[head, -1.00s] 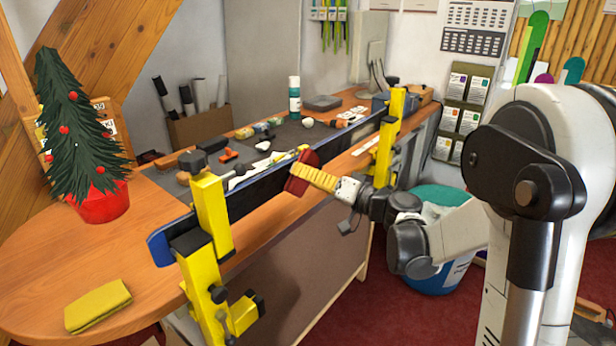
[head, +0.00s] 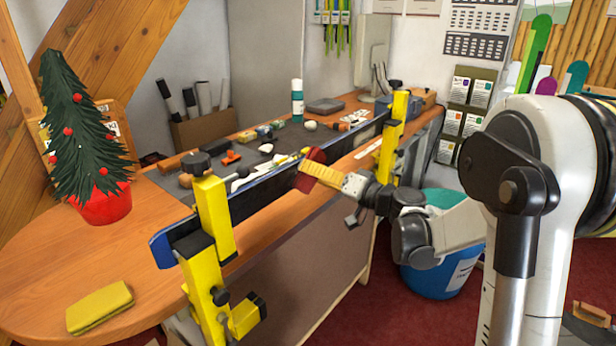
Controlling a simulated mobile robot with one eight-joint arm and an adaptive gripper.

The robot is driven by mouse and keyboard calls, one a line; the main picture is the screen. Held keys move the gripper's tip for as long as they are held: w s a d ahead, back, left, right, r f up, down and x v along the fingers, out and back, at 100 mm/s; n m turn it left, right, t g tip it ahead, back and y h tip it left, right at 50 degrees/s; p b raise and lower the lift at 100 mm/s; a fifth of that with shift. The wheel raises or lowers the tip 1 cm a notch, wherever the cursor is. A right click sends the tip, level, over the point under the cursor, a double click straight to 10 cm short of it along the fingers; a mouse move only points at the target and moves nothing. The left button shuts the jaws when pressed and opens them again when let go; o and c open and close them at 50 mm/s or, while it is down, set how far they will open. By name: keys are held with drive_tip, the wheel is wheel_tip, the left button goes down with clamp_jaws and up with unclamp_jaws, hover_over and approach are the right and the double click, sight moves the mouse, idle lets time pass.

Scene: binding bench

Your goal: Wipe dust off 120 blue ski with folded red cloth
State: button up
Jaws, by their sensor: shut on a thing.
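The blue ski (head: 262,194) is held on edge along the bench's front by two yellow clamps, a near one (head: 211,215) and a far one (head: 390,137). The folded red cloth (head: 310,168) is in my gripper (head: 322,173), whose yellow fingers are shut on it. The cloth is at the front face of the ski, around the middle of its length between the clamps. It looks to be against the ski, but I cannot tell for sure whether they touch. Dust on the ski is too small to make out. Any number on the ski is not readable.
A small decorated tree in a red pot (head: 104,204) stands at the left. Small tools and a teal bottle (head: 297,100) are behind the ski. A blue bin (head: 440,275) stands on the floor.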

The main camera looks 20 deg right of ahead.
sight(307, 177)
drive_tip(key=shift+w+d+r, duration=0.1)
drive_tip(key=shift+w+d, duration=1.5)
drive_tip(key=shift+d, duration=0.5)
drive_tip(key=shift+w+d+f, duration=0.1)
drive_tip(key=shift+w+d, duration=1.5)
drive_tip(key=shift+d, duration=0.55)
drive_tip(key=shift+w+d+r, duration=0.1)
drive_tip(key=shift+w+d, duration=1.5)
drive_tip(key=shift+d, duration=0.5)
drive_tip(key=shift+w+d+p, duration=0.1)
drive_tip(key=shift+w+d, duration=0.55)
drive_tip(key=shift+d, duration=0.3)
drive_tip(key=shift+w+d+p, duration=0.15)
drive_tip(key=shift+w+d, duration=0.55)
drive_tip(key=shift+d, duration=0.3)
drive_tip(key=shift+w+d+p, duration=0.1)
drive_tip(key=shift+w+d, duration=0.55)
drive_tip(key=shift+d, duration=0.3)
drive_tip(key=shift+s+a+b, duration=0.2)
drive_tip(key=shift+s+a, duration=2.35)
drive_tip(key=shift+a, duration=1)
drive_tip(key=shift+s+a+b, duration=0.2)
drive_tip(key=shift+s+a, duration=2.35)
drive_tip(key=shift+a, duration=0.95)
drive_tip(key=shift+s+a+b, duration=0.2)
drive_tip(key=shift+s+a, duration=2.35)
drive_tip(key=shift+a, duration=1)
